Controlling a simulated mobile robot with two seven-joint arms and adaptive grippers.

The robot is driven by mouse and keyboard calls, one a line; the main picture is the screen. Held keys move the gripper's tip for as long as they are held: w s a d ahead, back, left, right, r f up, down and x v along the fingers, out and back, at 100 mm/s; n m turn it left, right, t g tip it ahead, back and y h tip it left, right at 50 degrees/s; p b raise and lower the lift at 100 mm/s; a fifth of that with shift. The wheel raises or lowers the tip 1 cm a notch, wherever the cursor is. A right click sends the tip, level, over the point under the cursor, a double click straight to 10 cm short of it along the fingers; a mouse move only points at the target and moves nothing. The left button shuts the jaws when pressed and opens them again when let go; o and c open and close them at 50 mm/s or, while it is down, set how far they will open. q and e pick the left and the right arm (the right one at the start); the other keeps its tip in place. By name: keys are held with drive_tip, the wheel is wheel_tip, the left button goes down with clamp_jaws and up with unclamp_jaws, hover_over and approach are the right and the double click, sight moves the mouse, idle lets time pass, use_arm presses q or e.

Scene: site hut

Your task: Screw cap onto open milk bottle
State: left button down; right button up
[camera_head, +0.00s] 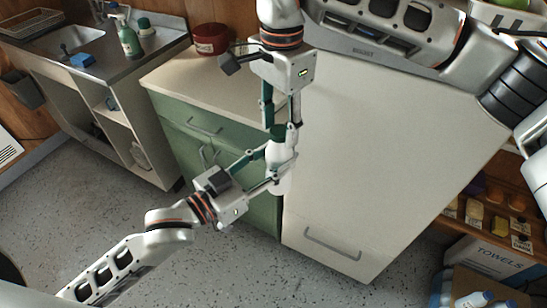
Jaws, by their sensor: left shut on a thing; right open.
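The white milk bottle (281,183) is held upright in front of the green cabinet and the white appliance. My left gripper (274,160) comes from the lower left and is shut on the bottle's body. My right gripper (282,130) points down from above, with its fingers on either side of the bottle's top end. It is open. The cap cannot be made out; the fingers hide much of the bottle's top.
A green cabinet (180,118) with a pale top stands behind the grippers, with a dark red pot (211,40) on it. A large white appliance (385,150) is close on the right. A sink counter (85,62) holds a green spray bottle (129,42). Open floor lies lower left.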

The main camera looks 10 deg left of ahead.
drive_tip(key=c, duration=1.2)
drive_tip(key=shift+o, duration=0.2)
